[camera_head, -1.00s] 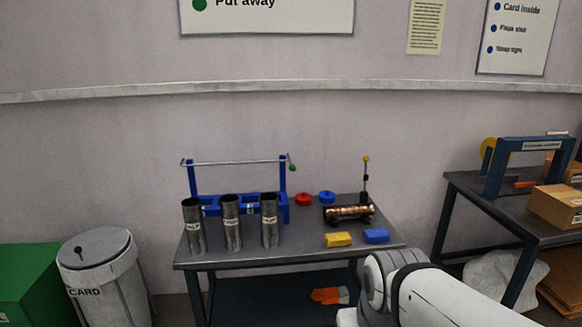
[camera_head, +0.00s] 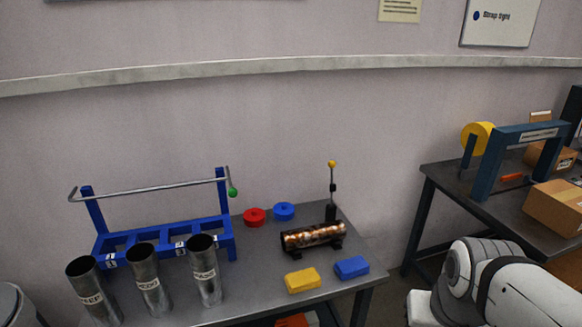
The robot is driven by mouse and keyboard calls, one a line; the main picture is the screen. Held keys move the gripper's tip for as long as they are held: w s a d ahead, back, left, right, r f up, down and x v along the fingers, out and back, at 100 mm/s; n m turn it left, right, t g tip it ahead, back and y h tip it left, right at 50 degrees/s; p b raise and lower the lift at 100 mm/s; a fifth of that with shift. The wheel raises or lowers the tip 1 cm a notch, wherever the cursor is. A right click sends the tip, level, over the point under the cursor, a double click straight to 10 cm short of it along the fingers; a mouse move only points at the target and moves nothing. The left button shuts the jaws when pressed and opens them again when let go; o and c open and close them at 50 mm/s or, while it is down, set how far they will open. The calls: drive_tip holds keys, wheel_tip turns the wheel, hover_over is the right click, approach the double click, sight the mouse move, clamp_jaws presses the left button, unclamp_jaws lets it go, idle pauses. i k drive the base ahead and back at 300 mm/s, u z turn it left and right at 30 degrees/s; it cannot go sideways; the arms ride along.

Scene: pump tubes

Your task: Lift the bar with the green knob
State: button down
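The bar (camera_head: 150,188) is a thin grey metal rod lying across the tops of the two uprights of a blue rack (camera_head: 226,205). Its right end is bent, and the green knob (camera_head: 233,192) hangs there, just right of the right upright. The rack stands at the back left of a grey metal table. Three labelled metal tubes (camera_head: 206,272) stand upright in front of it. My gripper is out of view; only a white link of my arm shows at the lower right, away from the bar.
Red (camera_head: 255,217) and blue (camera_head: 284,211) rings lie right of the rack. A cradle holds a copper-coloured cylinder (camera_head: 312,236) beside a yellow-topped post (camera_head: 332,185). Yellow (camera_head: 302,280) and blue (camera_head: 351,267) blocks lie in front. A second table (camera_head: 440,185) with boxes stands right.

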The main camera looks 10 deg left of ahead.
sight(232, 193)
drive_tip(key=u, duration=0.25)
drive_tip(key=i, duration=1.05)
drive_tip(key=u, duration=0.7)
drive_tip(key=k, duration=0.9)
drive_tip(key=u, duration=0.15)
drive_tip(key=i, duration=0.9)
drive_tip(key=z, duration=0.05)
